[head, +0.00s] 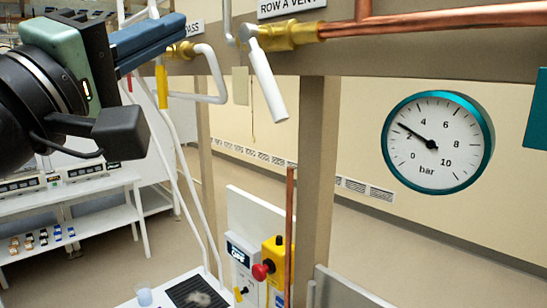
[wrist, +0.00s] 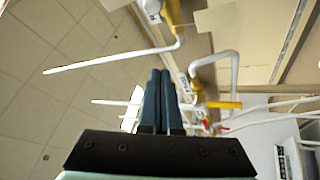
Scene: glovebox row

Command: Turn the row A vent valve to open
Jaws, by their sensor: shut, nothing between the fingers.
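The row A vent valve (head: 290,36) has a brass body on a copper pipe at the top of the head view, under a label reading ROW A VENT (head: 289,5). Its white lever (head: 266,80) hangs steeply down, crosswise to the pipe. A long white lever (wrist: 110,61) below a brass fitting (wrist: 172,12) in the wrist view appears to be the same one. My gripper (head: 178,28) is left of the valve, apart from the lever. Its blue fingers (wrist: 161,75) are closed together and empty.
A teal-rimmed gauge (head: 437,142) reads a little above 2 bar. A tan post (head: 318,170) stands below the vent valve. A yellow box with a red button (head: 270,262) is lower down.

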